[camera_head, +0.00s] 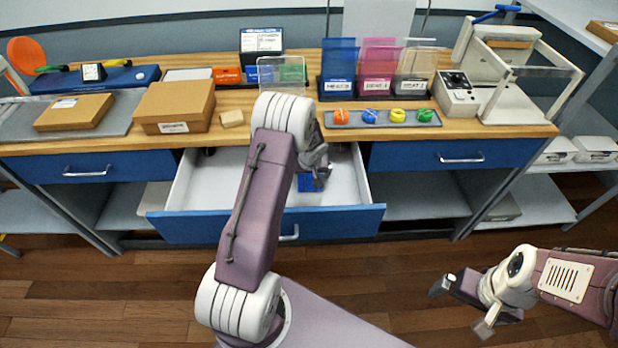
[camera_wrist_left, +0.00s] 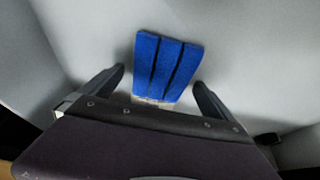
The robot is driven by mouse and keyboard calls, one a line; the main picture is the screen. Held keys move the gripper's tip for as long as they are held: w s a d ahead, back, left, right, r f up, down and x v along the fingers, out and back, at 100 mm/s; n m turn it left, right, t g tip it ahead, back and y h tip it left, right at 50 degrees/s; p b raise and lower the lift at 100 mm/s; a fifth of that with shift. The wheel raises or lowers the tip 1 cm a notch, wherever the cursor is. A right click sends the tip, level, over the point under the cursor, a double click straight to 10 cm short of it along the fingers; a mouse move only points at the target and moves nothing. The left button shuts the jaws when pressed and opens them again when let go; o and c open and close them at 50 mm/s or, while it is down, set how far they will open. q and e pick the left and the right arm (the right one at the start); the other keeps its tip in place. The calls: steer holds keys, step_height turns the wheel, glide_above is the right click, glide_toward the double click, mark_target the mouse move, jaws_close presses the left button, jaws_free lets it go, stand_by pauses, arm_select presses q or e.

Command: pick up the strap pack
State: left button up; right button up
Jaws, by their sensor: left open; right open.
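The strap pack (camera_wrist_left: 163,68) is a blue block with dark lines along it, lying on the white floor of the open drawer. In the head view a part of it (camera_head: 308,184) shows below my left gripper (camera_head: 318,178), and the arm hides some of it. In the left wrist view my left gripper (camera_wrist_left: 160,88) is open, with one finger on each side of the pack's near end. I cannot tell whether the fingers touch it. My right gripper (camera_head: 462,306) is open and empty, low over the wooden floor at the right.
The floor near my right gripper is clear.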

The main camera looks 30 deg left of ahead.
mark_target(309, 177)
arm_select(q)
steer(key=shift+s+r, duration=0.1)
steer(key=shift+f+b, duration=0.2)
steer(key=shift+b, duration=0.15)
steer(key=c, duration=1.4)
steer(key=shift+r+p, duration=0.4)
steer(key=shift+p, duration=0.2)
step_height(309, 177, up, 4)
steer(key=shift+r+p, duration=0.15)
steer(key=shift+p, duration=0.35)
steer(key=s, duration=0.1)
steer(key=s+r+b, duration=0.1)
steer(key=s+d, duration=0.1)
steer(key=shift+s+d+r+b, duration=0.1)
steer(key=shift+s+r+b, duration=0.2)
steer(key=shift+s+b, duration=0.1)
steer(key=s+d+r, duration=0.2)
steer(key=s+r, duration=0.2)
steer(key=s, duration=0.3)
steer(key=shift+s+r, duration=0.2)
steer(key=shift+r, duration=0.15)
